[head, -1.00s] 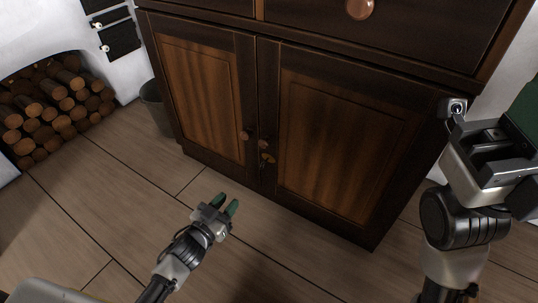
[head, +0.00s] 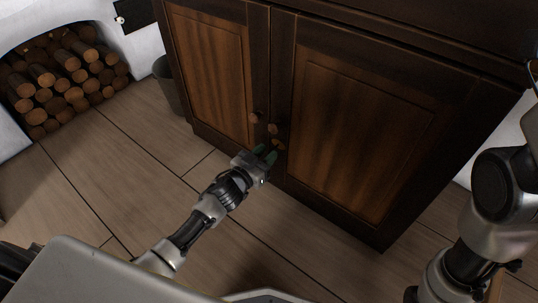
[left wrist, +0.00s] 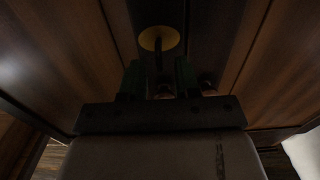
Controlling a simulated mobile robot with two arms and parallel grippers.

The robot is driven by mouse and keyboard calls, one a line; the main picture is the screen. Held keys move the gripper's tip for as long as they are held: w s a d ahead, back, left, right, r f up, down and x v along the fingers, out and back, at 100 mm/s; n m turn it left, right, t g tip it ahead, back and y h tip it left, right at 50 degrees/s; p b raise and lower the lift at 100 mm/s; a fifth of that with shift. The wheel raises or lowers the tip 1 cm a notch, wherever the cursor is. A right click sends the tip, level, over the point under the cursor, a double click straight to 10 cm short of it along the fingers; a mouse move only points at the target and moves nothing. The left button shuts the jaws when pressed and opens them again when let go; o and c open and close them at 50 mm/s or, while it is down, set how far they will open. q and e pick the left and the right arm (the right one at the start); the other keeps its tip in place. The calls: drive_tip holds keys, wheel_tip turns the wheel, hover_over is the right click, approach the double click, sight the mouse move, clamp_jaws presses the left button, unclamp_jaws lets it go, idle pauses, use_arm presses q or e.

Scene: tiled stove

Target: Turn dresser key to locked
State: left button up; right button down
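The dresser (head: 350,130) has two closed lower doors with a round wooden knob on each, the left knob (head: 256,117) and the right knob (head: 272,129). The key and its yellowish keyhole plate (head: 278,144) are just below the right knob. In the left wrist view the round yellow plate (left wrist: 151,38) has the dark key (left wrist: 159,56) in front of it. My left gripper (head: 266,152) is close to the key; its green fingers are apart, with the key roughly between and beyond the tips (left wrist: 159,75). I see no contact. My right gripper is out of view.
My right arm stands at the right edge, beside the dresser's right side. A grey bin (head: 170,85) is at the dresser's left, and a firewood niche (head: 65,75) is farther left. The tiled floor (head: 120,150) in front is clear.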

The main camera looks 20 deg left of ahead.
use_arm(q)
drive_tip(key=shift+x, duration=0.8)
clamp_jaws()
